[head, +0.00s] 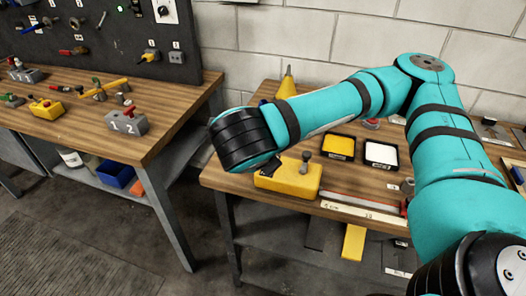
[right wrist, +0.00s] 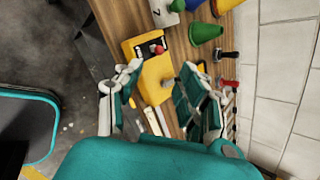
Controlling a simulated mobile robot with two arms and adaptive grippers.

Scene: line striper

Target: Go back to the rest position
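My right arm reaches in from the right in the head view, over the wooden workbench (head: 225,178). Its black-banded wrist end is left of a yellow box with a grey knob (head: 283,181); the fingers are hidden there. In the right wrist view my right gripper (right wrist: 163,82) is open, its two teal-and-white fingers spread wide. A yellow box with a red knob (right wrist: 135,47) shows beyond and between the fingers. I see nothing held between them, and cannot tell if a finger touches the box. My left gripper is in neither view.
Yellow (head: 338,147) and white (head: 381,154) trays and a yellow cone (head: 287,84) stand on the workbench. A second bench (head: 165,125) with tools is at left, with open floor (head: 110,240) in front. A block wall (head: 285,40) stands behind.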

